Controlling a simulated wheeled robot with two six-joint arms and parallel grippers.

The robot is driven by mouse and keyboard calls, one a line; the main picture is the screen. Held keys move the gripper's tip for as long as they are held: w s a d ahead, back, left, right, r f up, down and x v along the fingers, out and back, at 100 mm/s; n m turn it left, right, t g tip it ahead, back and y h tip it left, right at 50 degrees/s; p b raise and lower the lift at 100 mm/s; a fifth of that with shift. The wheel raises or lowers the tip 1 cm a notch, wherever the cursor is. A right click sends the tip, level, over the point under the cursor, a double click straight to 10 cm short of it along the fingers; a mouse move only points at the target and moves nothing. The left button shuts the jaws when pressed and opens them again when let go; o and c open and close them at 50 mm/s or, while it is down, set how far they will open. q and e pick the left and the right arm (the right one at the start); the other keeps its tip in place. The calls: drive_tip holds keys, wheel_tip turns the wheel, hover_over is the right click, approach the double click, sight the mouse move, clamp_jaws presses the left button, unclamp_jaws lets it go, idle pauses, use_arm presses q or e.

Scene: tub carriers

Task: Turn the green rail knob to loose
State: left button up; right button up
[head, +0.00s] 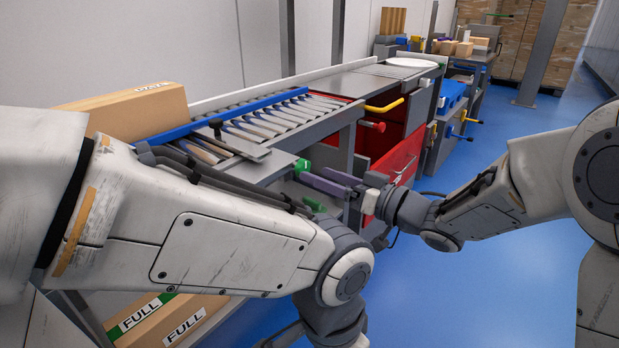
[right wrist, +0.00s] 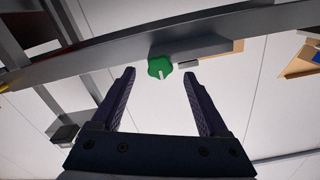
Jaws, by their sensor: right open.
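The green rail knob (right wrist: 160,67) is a lobed knob with a pale pointer mark, on the side of a long grey rail (right wrist: 100,62) in the right wrist view. In the head view it shows as a green piece (head: 302,166) beside the roller table. My right gripper (head: 312,177) is open, its dark purple fingers directed at the knob. In the right wrist view the knob lies just beyond the gap between the fingertips (right wrist: 160,82), apart from both fingers. My left arm crosses the head view, but its gripper is out of sight.
A roller conveyor (head: 262,122) with a blue guide (head: 210,120) runs beside the arms. A cardboard box (head: 130,110) stands behind it. A red drawer cabinet (head: 400,155), a red knob (head: 374,125) and a yellow handle (head: 385,106) are near my right arm. Blue floor (head: 460,280) is clear.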

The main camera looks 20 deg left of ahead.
sight(306, 170)
drive_tip(key=shift+b+x, duration=0.35)
drive_tip(key=shift+x, duration=1.6)
clamp_jaws()
